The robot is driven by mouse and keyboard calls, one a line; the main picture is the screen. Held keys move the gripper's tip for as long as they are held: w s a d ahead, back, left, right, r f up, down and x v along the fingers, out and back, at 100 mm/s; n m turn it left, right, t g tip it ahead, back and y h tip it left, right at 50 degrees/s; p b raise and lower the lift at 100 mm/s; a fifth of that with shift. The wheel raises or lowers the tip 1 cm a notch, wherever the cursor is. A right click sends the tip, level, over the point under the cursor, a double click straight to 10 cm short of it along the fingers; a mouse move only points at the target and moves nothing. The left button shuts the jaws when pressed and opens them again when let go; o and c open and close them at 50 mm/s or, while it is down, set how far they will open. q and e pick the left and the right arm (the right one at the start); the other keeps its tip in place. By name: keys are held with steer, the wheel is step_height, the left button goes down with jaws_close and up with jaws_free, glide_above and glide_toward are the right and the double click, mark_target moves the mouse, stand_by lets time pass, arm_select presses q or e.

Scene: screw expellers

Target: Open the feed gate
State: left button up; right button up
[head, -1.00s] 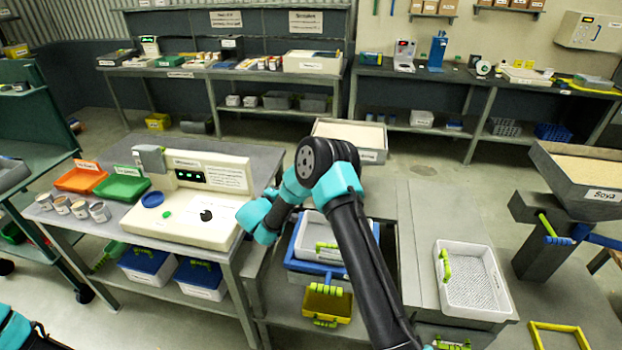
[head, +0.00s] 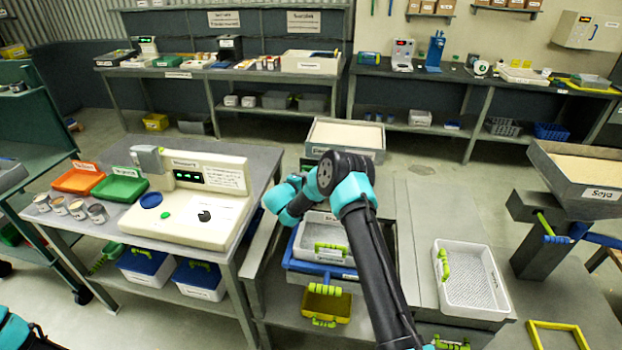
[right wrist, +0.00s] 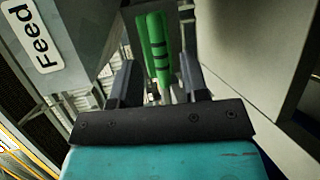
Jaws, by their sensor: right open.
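A green handle (right wrist: 156,48) with dark bands stands upright in the right wrist view. My right gripper (right wrist: 158,82) is open, with one finger to each side of the handle's lower part. I cannot tell whether either finger touches it. A grey housing with a white "Feed" label (right wrist: 32,45) is to the left of the handle. The gate plate itself cannot be made out. In the head view my right arm reaches across the centre, and its fingers and the green handle cannot be made out there. My left gripper is out of view.
A pale-filled hopper (head: 345,133) stands just behind my right arm. A white basket (head: 468,279) lies to its right, and a "Soya" hopper (head: 590,170) is farther right. A cream control box (head: 190,205) sits on the left table. A yellow bin (head: 325,304) is below the arm.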

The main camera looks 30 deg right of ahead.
steer(key=shift+x, duration=2.15)
jaws_close()
